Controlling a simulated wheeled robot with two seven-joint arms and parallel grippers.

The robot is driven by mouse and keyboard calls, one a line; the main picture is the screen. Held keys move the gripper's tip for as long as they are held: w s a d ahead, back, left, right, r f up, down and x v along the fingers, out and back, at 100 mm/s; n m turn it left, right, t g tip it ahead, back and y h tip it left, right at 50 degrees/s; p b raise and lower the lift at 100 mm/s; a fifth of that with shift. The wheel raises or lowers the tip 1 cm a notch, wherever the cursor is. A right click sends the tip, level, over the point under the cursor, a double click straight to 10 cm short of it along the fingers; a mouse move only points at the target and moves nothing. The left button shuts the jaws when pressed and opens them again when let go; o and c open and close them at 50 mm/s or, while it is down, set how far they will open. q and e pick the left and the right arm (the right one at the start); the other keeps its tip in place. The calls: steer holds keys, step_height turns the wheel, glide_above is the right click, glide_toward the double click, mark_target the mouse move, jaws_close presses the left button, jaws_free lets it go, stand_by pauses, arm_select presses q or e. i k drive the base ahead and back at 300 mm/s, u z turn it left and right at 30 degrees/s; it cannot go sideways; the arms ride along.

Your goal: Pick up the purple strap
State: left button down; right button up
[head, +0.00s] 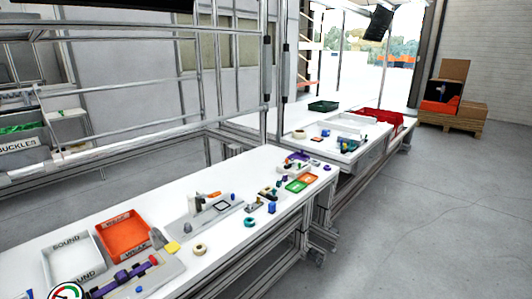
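A long purple piece (136,271) with darker blocks along it lies on a grey board (168,272) at the near left of the white table. It looks strap-like, with a red bit at its far end. A smaller purple piece (299,156) sits at the table's far right end, by a white block. I cannot tell for certain which one is the purple strap. Neither of my grippers shows in the head view.
A white "SOUND" tray (72,262) and an orange "WEAK" tray (122,234) stand beside the board. A grey fixture (208,220), tape roll (200,249) and small parts are farther along. A second table (262,124) holds a red crate (378,119).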

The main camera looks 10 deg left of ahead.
mark_target(121, 277)
steer(key=u, duration=1.75)
